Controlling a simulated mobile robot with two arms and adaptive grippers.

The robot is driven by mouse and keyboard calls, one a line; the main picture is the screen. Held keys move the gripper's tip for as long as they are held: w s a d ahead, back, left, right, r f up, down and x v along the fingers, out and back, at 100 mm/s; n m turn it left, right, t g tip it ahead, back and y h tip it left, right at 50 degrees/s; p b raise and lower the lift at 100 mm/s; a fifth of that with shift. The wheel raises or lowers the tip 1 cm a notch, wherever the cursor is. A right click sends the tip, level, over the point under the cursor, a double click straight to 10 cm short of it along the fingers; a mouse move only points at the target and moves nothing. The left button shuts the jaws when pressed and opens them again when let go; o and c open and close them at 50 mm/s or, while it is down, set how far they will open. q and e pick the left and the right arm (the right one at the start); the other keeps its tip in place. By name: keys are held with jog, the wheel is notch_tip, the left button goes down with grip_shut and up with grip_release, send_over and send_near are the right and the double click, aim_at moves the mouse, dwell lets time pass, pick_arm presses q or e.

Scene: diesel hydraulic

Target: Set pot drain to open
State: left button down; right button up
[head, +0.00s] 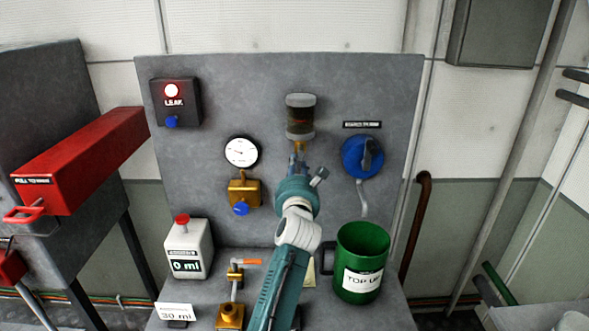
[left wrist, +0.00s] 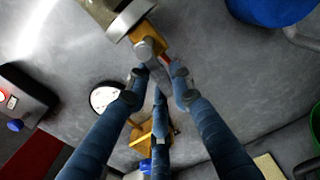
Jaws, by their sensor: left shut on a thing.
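The pot (head: 300,117), a glass bowl of dark fluid with a grey cap, is mounted on the upright grey panel. Its brass drain (head: 299,146) is just below it, partly hidden by my gripper in the head view. In the left wrist view the brass drain fitting (left wrist: 151,40) meets the pot's metal rim (left wrist: 128,20), with a small grey lever (left wrist: 148,50) on it and a bit of red beside it. My left gripper (head: 299,162) is directly below the pot. Its blue fingers (left wrist: 158,77) are closed around the lever's end. My right gripper is not in view.
A blue round knob (head: 362,157) is right of the pot; a gauge (head: 241,152) and brass valve (head: 243,192) are left. Below stand a green mug (head: 361,262), a white "0 ml" container (head: 188,248) and an orange-handled brass valve (head: 232,300). A red box (head: 80,160) juts out at left.

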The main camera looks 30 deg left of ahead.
pick_arm(q)
jog(key=shift+f, duration=0.1)
dwell(0.4)
jog(key=c, duration=1.8)
grip_release()
jog(key=shift+o, duration=0.2)
jog(key=shift+d, duration=0.1)
jog(key=v, duration=0.7)
jog(key=shift+s, duration=0.2)
